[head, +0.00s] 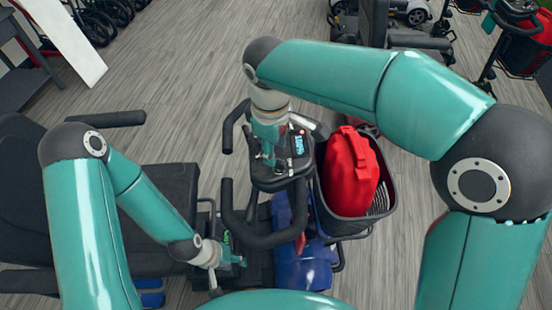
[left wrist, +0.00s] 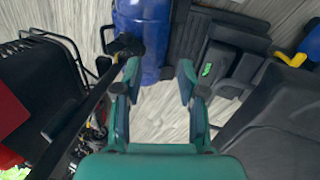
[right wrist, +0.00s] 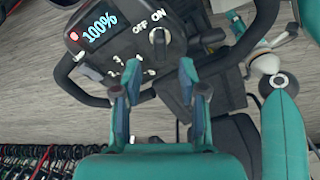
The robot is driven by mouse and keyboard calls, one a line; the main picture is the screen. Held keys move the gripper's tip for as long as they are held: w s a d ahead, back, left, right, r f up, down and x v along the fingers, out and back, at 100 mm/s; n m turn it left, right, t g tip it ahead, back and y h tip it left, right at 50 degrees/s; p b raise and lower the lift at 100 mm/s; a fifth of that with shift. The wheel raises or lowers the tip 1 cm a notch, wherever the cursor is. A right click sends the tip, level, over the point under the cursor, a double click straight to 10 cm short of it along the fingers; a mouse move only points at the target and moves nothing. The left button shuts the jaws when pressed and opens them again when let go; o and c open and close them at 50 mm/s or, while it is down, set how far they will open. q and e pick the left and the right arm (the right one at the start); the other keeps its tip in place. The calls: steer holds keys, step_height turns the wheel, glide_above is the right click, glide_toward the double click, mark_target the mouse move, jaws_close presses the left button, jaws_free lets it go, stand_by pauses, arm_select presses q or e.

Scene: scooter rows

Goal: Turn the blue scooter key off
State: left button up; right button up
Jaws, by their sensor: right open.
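The blue scooter (head: 303,262) stands below me in the head view. Its dark control panel (right wrist: 125,48) has a lit display (right wrist: 99,27) reading 100%, and OFF and ON labels. The key switch (right wrist: 158,36) sits just below these labels; its exact turn is hard to tell. My right gripper (right wrist: 160,70) is open and empty, with its fingertips just short of the key in the right wrist view. In the head view the right gripper (head: 268,162) hides the key. My left gripper (head: 241,262) is low beside the blue body, open and empty in the left wrist view (left wrist: 160,76).
The black handlebar (head: 262,238) loops around the panel. A front basket (head: 368,218) holds a red bag (head: 350,172). The black seat (head: 165,200) is at left. Other scooters stand at the top right, with bare wooden floor between.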

mark_target(278, 164)
steer(key=shift+w+d+f, duration=0.1)
steer(key=shift+f, duration=1.25)
steer(key=shift+w+f, duration=0.1)
steer(key=shift+f, duration=1.25)
jaws_close()
